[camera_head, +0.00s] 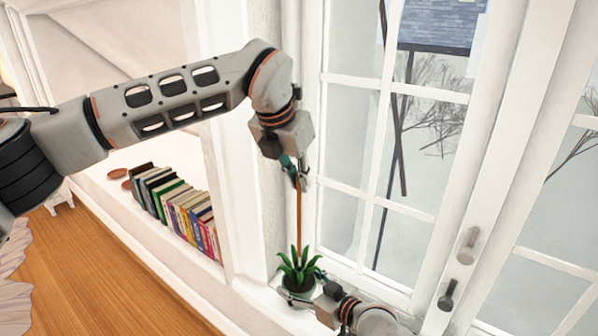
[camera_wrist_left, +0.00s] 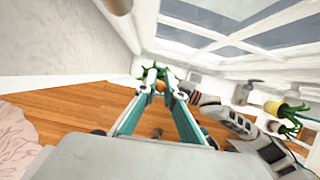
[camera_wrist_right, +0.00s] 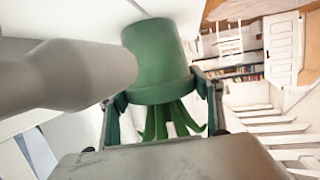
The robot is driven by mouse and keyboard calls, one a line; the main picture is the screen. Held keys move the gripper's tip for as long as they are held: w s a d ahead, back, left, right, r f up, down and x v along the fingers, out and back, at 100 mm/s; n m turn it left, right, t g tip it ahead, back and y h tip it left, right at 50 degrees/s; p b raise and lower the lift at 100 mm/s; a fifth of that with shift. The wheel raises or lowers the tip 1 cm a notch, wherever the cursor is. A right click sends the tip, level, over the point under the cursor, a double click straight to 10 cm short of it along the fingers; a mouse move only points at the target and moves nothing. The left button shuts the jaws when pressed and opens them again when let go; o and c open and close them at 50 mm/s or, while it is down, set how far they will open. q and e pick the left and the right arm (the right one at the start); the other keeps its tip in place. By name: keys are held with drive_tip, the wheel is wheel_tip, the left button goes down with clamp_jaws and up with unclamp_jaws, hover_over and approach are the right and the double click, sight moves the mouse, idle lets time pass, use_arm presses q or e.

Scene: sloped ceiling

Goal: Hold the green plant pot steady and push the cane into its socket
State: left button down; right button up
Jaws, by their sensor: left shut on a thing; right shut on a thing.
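The green plant pot (camera_head: 301,298) stands upright on the white window sill, with a leafy plant (camera_head: 297,268) in it. My right gripper (camera_head: 318,289) is shut on the pot from the right; in the right wrist view the green pot (camera_wrist_right: 158,55) appears upside down between the fingers (camera_wrist_right: 160,97). My left gripper (camera_head: 299,174) is above the pot, shut on the upper part of the brown cane (camera_head: 299,215). The cane runs nearly upright down into the leaves. Its lower end and the socket are hidden by the leaves. In the left wrist view the cane's end (camera_wrist_left: 160,86) shows between the fingertips.
The paned window (camera_head: 400,150) with handles (camera_head: 468,245) is close on the right. A row of books (camera_head: 175,210) stands on a ledge to the left. A yellow pot (camera_wrist_left: 275,108) with a plant shows at right in the left wrist view.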

sight(298, 211)
use_arm(q)
drive_tip(key=shift+f, duration=1.75)
drive_tip(key=shift+f, duration=2.9)
drive_tip(key=c, duration=2)
unclamp_jaws()
drive_tip(key=shift+c, duration=0.2)
drive_tip(key=shift+r, duration=0.1)
drive_tip(key=v, duration=1.2)
